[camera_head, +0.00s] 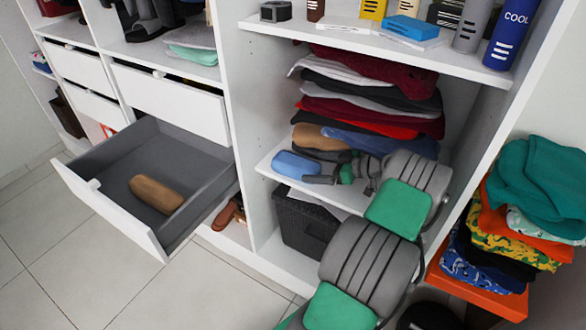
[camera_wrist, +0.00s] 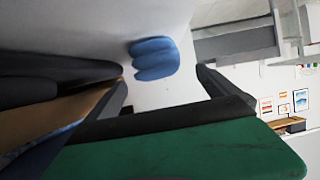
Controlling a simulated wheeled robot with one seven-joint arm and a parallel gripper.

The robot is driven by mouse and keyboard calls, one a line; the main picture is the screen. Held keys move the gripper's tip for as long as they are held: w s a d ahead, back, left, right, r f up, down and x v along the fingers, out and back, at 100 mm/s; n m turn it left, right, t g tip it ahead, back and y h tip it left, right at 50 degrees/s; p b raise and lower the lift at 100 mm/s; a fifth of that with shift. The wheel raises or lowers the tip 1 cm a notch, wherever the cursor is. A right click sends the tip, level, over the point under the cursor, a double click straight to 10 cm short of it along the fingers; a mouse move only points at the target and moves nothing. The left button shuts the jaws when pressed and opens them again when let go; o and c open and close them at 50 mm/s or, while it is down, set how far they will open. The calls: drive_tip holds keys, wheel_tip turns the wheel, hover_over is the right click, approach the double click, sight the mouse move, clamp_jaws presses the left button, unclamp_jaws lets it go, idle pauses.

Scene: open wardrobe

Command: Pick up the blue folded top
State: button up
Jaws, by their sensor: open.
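My gripper (camera_head: 318,172) is open, low over that shelf, just right of the blue top. In the wrist view the blue folded top (camera_wrist: 153,58) lies beyond the fingertips, roughly ahead of the gap between the open jaws (camera_wrist: 165,86). Nothing is held. My arm hides part of the shelf's right side.
A tall clothes stack (camera_head: 370,98) rises close behind my gripper; dark and tan layers (camera_wrist: 50,90) crowd the left of the wrist view. A dark basket (camera_head: 303,225) stands below. An open drawer (camera_head: 190,190) holds a brown bundle (camera_head: 156,194). More clothes (camera_head: 500,225) are piled at right.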

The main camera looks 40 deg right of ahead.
sight(299, 166)
drive_tip(key=x, duration=0.7)
drive_tip(key=shift+w+f, duration=0.2)
drive_tip(key=shift+f, duration=0.05)
drive_tip(key=shift+c, duration=0.5)
drive_tip(key=c, duration=1.5)
drive_tip(key=shift+o, duration=0.2)
drive_tip(key=shift+r, duration=0.1)
